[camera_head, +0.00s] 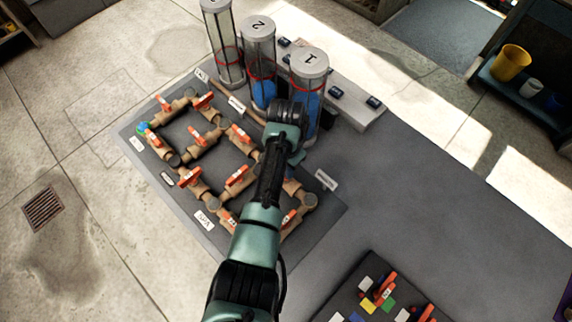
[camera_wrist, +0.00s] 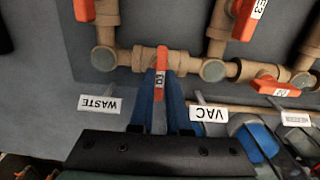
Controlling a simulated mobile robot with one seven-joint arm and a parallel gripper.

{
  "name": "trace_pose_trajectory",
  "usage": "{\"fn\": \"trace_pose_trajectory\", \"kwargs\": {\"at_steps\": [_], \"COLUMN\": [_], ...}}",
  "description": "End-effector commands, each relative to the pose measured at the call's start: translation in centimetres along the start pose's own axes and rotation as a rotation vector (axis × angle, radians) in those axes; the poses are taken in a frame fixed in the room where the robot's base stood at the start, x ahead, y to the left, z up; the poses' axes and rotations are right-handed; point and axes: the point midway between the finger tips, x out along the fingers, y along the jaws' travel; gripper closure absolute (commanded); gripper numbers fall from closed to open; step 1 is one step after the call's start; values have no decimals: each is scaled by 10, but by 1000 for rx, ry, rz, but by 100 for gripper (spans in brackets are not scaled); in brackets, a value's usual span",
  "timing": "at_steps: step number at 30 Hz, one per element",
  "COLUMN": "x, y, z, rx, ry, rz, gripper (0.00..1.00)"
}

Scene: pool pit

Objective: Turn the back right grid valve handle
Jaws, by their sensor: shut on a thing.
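An orange valve handle with a small white label (camera_wrist: 160,68) stands on a tan pipe in the wrist view, between the WASTE and VAC signs. My gripper (camera_wrist: 162,92) has its two blue fingers closed on either side of this handle. In the head view my arm covers this part of the grid, so the gripped handle and the fingertips cannot be made out there. The tan pipe grid (camera_head: 196,172) carries several other orange handles, one of them at the top left of the wrist view (camera_wrist: 83,10).
Three clear cylinders, numbered 1 (camera_head: 310,66), 2 (camera_head: 258,60) and one more (camera_head: 222,50), stand behind the grid. A dark panel with coloured tiles (camera_head: 347,300) lies at the front right. Another orange handle (camera_wrist: 272,87) sits close right of my fingers.

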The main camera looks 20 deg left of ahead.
Motion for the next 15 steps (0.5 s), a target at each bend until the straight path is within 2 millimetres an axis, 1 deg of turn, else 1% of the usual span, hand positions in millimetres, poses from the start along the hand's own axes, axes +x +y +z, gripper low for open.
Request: {"fn": "trace_pose_trajectory", "kwargs": {"at_steps": [6, 15], "x": [-1, -1], "y": [0, 0], "z": [-1, -1], "rx": [34, 40], "ry": [2, 3], "rz": [-1, -1], "gripper": [100, 100]}}
